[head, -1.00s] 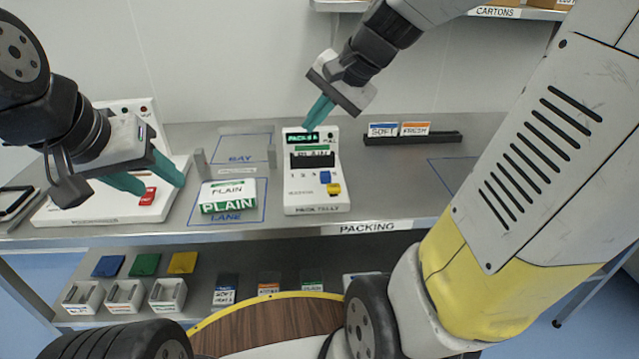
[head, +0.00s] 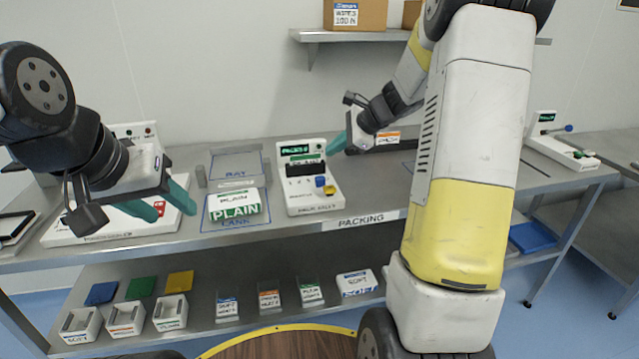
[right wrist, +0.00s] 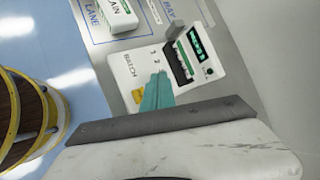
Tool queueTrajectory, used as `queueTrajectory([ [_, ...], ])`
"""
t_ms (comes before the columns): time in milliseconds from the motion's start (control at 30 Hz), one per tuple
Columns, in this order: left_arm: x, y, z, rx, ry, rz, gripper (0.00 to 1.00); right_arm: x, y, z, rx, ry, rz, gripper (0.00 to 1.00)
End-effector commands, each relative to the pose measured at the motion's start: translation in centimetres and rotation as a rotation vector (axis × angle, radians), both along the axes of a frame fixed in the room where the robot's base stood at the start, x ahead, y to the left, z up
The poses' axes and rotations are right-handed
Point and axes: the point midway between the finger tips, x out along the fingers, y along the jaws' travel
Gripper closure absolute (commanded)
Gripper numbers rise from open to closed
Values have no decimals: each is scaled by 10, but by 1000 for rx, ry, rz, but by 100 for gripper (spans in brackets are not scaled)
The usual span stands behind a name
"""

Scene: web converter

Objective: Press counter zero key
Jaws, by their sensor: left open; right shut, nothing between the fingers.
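The white pack tally box (head: 297,205) stands on the bench in the head view, with a lit green display (head: 295,150) at its top. A blue key (head: 320,181) and a yellow key (head: 329,190) sit at its lower right; I cannot read which is the zero key. My right gripper (head: 334,146) is shut and empty beside the box's upper right. In the right wrist view its teal fingertips (right wrist: 158,76) overlap the box's face, with the yellow key (right wrist: 138,97) beside them and the blue key not visible. My left gripper (head: 172,211) is open and empty over the left machine.
A PLAIN pack (head: 233,208) lies in the lane left of the tally box. A white machine (head: 85,226) stands at the left. A card holder (head: 424,142) is behind my right arm. Bins (head: 80,324) stand on the lower shelf. Another device (head: 562,146) is far right.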

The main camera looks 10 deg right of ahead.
Motion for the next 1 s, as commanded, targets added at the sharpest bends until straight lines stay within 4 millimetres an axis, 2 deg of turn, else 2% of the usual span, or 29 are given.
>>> queueTrajectory([
  [267, 0, 0, 0, 0, 0, 0, 51, 0, 1, -9, 1, 2, 2, 100],
  [700, 0, 0, 0, 0, 0, 0, 51, -1, 1, -68, 0, 2, 2, 100],
  [1000, 0, 0, 0, 0, 0, 0, 51, 0, 1, -87, -1, -1, 3, 100],
])
